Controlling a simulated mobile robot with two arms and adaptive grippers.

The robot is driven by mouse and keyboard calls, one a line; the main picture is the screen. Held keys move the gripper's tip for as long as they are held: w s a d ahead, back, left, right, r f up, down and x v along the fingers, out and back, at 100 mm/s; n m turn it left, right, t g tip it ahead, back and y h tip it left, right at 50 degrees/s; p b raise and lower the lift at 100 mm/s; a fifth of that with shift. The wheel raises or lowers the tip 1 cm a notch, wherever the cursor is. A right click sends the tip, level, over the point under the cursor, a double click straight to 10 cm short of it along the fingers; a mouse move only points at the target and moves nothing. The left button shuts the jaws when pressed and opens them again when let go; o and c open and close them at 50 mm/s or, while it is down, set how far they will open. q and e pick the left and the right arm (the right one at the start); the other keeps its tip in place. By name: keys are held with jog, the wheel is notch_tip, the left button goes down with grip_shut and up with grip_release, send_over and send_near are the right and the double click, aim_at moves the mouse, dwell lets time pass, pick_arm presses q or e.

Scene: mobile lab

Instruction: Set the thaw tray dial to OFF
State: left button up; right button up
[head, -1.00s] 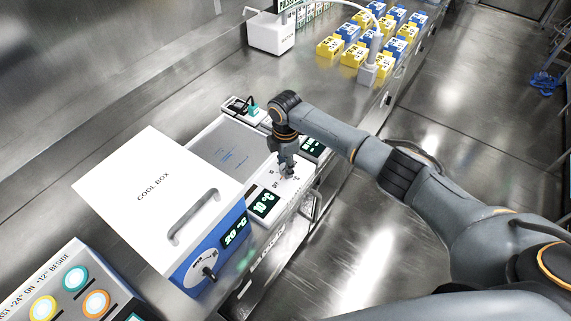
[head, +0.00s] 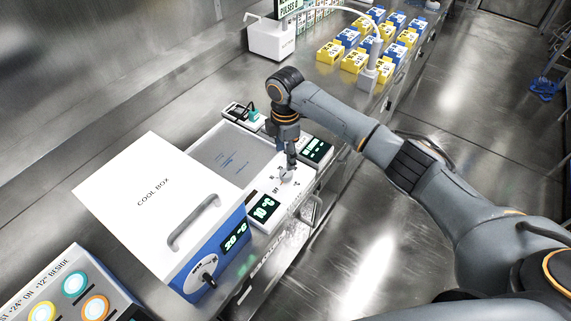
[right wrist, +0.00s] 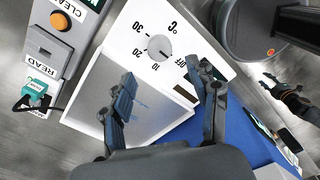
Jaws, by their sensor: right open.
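The thaw tray (head: 210,150) is a white unit with a grey metal plate, beside the cool box. Its grey round dial (head: 286,176) sits on the white front panel, and its display (head: 264,207) reads 10 °C. In the right wrist view the dial (right wrist: 159,47) is ringed by the marks 30, 20, 10 and OFF; I cannot tell its pointer's exact direction. My right gripper (head: 291,163) is close above the dial. In the right wrist view its fingers (right wrist: 166,90) are apart with nothing between them. A dark jointed shape at the right edge may be my left gripper (right wrist: 287,95).
The white and blue cool box (head: 130,190) stands left of the tray. A small unit with a display (head: 317,150) is just right of it. Blue and yellow boxes (head: 352,60) stand farther along the bench.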

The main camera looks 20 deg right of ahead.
jog(key=shift+r, duration=2.05)
